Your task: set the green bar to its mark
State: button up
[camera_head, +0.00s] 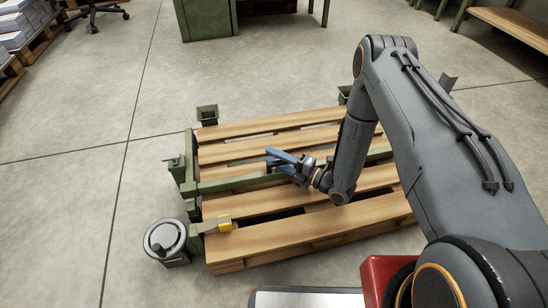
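The green bar (235,183) lies across the slatted wooden frame, running from a green post at the left edge toward the right, where my arm hides part of it. My gripper (270,158), with blue fingers, is at the bar's middle, over the slats. The fingertips point left and look apart, with no bar seen between them. The lower finger overlaps the bar in this view; I cannot tell whether it touches.
A handwheel (165,238) stands at the frame's front left corner. Green posts (207,115) rise at the left side. The wooden slats (270,239) have gaps between them. Bare concrete floor (75,200) lies left; a green cabinet (207,18) stands behind.

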aim_at(286, 164)
jog(key=shift+a, duration=0.15)
jog(key=shift+s, duration=0.1)
jog(key=p+v, duration=0.2)
jog(key=v, duration=0.5)
jog(key=shift+s+d+p, duration=0.15)
jog(key=shift+d+p, duration=0.2)
jog(key=shift+d, duration=0.05)
jog(key=shift+a, duration=0.1)
